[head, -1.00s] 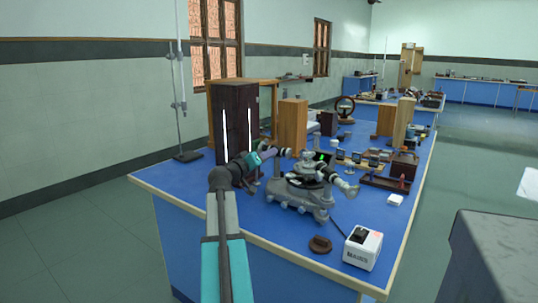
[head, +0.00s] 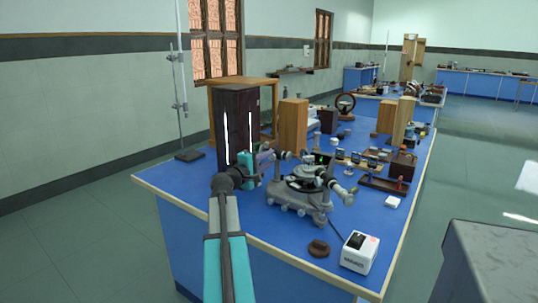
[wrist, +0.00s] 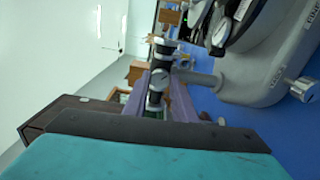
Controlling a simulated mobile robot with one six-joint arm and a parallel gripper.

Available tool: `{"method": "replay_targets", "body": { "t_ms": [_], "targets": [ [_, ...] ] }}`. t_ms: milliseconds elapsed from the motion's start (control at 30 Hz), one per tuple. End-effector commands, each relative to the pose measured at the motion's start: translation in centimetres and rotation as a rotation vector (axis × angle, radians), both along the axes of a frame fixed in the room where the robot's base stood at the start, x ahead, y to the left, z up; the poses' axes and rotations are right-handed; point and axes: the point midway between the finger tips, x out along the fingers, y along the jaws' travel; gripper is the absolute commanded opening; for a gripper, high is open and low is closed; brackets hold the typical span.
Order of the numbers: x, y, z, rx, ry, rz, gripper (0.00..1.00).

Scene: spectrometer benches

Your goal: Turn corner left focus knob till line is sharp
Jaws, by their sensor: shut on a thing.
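The grey spectrometer (head: 300,195) stands on the near blue bench, with its black round table in the middle and a tube pointing left toward my arm. My gripper (head: 270,157) is at the left end of that tube, in front of the dark lamp housing. In the wrist view my gripper's two purple fingers (wrist: 160,82) are shut on the focus knob (wrist: 156,92), a dark and silver piece on the tube. The spectrometer body (wrist: 265,55) fills the upper right there. The spectral line itself cannot be seen in either view.
The dark lamp housing (head: 237,122) with bright slits stands close behind my gripper. A wooden block (head: 293,125) is behind the spectrometer.

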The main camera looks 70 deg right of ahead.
Motion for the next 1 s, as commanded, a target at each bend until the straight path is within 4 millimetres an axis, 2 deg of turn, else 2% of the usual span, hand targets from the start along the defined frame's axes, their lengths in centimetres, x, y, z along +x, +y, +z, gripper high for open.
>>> {"method": "replay_targets", "body": {
  "t_ms": [300,500,1000],
  "targets": [
    [-0.29,0.13,-0.12,0.078,0.268,-0.007,0.02],
    [-0.32,0.13,-0.24,0.108,0.384,-0.006,0.02],
    [-0.36,0.1,-0.61,0.129,0.457,-0.006,0.02]
  ]
}}
